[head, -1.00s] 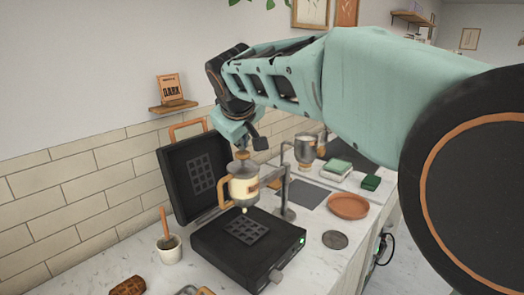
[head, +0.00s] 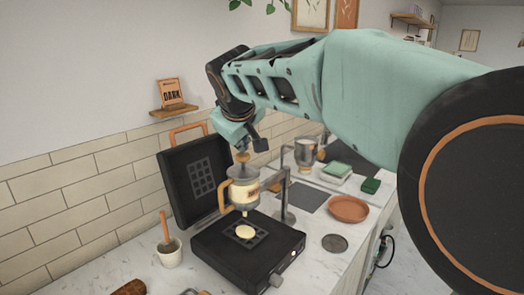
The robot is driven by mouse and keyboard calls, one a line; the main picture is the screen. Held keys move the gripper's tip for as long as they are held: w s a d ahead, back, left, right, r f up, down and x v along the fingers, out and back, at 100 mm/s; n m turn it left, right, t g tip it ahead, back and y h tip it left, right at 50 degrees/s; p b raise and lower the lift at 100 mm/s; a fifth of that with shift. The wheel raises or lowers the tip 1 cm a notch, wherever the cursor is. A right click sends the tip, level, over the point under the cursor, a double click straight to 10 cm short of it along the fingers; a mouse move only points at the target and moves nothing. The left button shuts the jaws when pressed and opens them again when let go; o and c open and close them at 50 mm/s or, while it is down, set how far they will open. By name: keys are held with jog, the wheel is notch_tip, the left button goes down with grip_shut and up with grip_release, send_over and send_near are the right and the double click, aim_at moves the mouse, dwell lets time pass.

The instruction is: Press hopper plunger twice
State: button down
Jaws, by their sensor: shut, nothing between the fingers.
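The batter hopper (head: 244,191), cream and metal with an orange handle, hangs on a stand arm over the open waffle iron (head: 217,246). Its plunger knob (head: 242,156) sticks up from the top. My gripper (head: 250,144) is shut, just above the knob and partly hidden by its own links; I cannot tell whether it touches the knob. A round pool of pale batter (head: 245,232) lies on the lower grid plate, under the spout. The iron's lid (head: 196,177) stands open behind.
A cup with a brush (head: 170,251) stands left of the iron. A brown waffle (head: 130,287) lies at the front left. A small shelf (head: 173,106) is on the wall.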

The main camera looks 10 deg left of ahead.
aim_at(243, 155)
jog(key=shift+r, duration=0.5)
jog(key=shift+r, duration=0.1)
notch_tip(243, 155, up, 5)
jog(key=p, duration=0.4)
jog(key=shift+p, duration=0.3)
dwell(1.5)
